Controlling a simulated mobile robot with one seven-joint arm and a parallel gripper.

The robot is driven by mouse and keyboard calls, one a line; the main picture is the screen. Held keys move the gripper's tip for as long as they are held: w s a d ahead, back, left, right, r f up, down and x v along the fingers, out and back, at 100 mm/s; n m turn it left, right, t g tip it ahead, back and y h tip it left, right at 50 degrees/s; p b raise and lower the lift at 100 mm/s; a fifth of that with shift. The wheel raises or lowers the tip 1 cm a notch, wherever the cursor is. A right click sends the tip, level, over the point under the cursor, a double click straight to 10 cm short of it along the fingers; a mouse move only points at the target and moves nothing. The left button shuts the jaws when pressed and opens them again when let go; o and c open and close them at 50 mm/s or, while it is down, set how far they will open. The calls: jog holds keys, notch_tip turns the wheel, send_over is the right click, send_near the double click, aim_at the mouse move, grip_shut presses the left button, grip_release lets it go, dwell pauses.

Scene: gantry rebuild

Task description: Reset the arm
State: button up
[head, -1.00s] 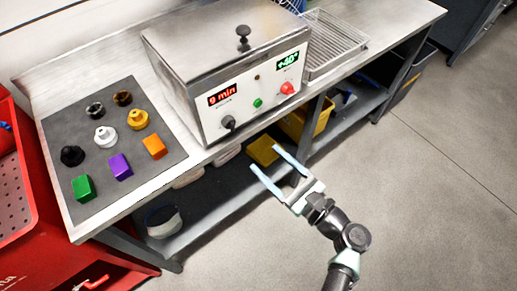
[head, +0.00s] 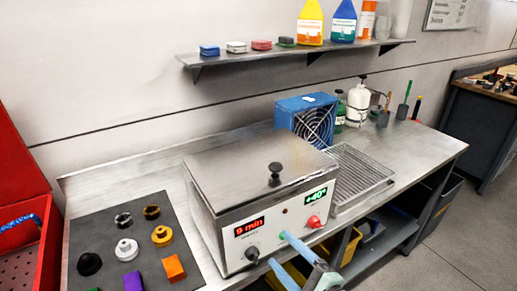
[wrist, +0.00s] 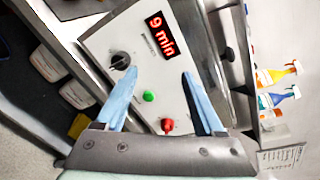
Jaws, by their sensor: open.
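My gripper (head: 278,262) is at the bottom of the head view, in front of the steel box's control panel. Its pale blue fingers are apart with nothing between them. In the wrist view my gripper (wrist: 160,82) faces the panel (wrist: 150,60), which shows a red "9 min" display, a black knob, a green button and a red knob. The steel box (head: 215,200) stands on the bench with its lid on. I cannot tell whether the fingers touch the panel.
A dark mat (head: 90,225) with several small coloured parts lies left of the box. A wire rack (head: 358,172) and a blue fan unit (head: 290,115) stand to the right and behind. A wall shelf (head: 280,52) holds bottles. A red bin (head: 45,265) is at far left.

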jog(key=w+a+r+n+t+h, duration=0.1)
jog(key=a+r+n+t+h, duration=0.15)
jog(key=r+n, duration=0.7)
jog(key=w+a+r+n+t+h, duration=0.1)
jog(key=w+r+n+t+h, duration=0.15)
jog(key=r, duration=1.45)
jog(key=s+a+r+n+t+h, duration=0.1)
jog(key=s+r+n+t+h, duration=0.2)
jog(key=s+r, duration=0.65)
jog(key=s+a+r+n+t, duration=0.1)
jog(key=s+r+n+t, duration=0.5)
jog(key=r, duration=0.7)
notch_tip(320, 180, down, 48)
jog(key=d+m+b, duration=0.1)
jog(key=m+b, duration=0.1)
jog(key=b, duration=4.5)
jog(key=shift+s+r+g+b, duration=0.2)
jog(key=shift+s+g+b, duration=0.1)
jog(key=shift+s, duration=0.1)
